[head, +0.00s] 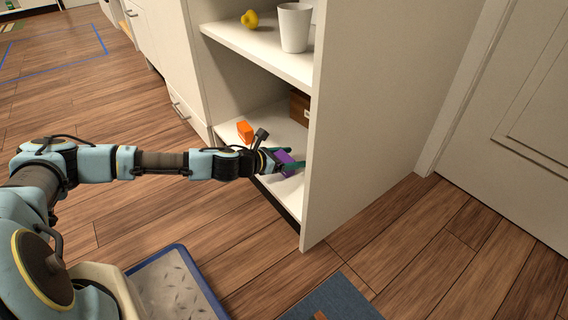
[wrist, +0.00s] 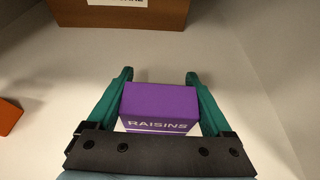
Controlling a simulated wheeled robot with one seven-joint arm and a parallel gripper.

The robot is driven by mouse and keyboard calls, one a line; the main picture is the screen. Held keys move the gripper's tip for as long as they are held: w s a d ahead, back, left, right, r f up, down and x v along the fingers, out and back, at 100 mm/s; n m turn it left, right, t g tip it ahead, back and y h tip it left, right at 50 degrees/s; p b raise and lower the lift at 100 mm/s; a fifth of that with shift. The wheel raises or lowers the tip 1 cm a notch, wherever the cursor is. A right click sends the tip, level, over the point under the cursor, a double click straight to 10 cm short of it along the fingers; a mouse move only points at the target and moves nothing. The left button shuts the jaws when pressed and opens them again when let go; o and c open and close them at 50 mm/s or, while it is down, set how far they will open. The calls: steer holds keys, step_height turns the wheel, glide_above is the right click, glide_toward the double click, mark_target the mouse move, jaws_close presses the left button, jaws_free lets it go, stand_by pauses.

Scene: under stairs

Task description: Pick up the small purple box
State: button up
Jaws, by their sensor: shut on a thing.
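The small purple box (head: 285,158) is in the lower compartment of the white shelf unit, near its front edge. In the wrist view the purple box (wrist: 160,102) shows the word RAISINS on its near face. My gripper (wrist: 159,76) has its two green fingers on either side of the box and is shut on it. In the head view my gripper (head: 289,161) reaches into the compartment from the left. I cannot tell whether the box still touches the shelf board.
An orange box (head: 245,131) stands left of my gripper; its corner shows in the wrist view (wrist: 8,116). A brown box (head: 299,106) is at the back. The upper shelf (head: 262,48) holds a white cup (head: 294,27) and a yellow object (head: 250,19). The side panel (head: 345,120) bounds the right.

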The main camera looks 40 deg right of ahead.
steer(key=shift+r, duration=0.1)
steer(key=shift+c, duration=0.2)
steer(key=shift+w+r+p, duration=0.15)
steer(key=shift+r+p, duration=0.25)
steer(key=shift+p, duration=0.2)
step_height(320, 180, up, 11)
steer(key=p, duration=0.6)
steer(key=w+d+p, duration=0.1)
steer(key=w+p, duration=0.2)
steer(key=w, duration=1.6)
steer(key=shift+w+f+p, duration=0.25)
steer(key=shift+w+p, duration=0.1)
steer(key=o, duration=0.9)
steer(key=shift+c, duration=0.2)
jaws_close()
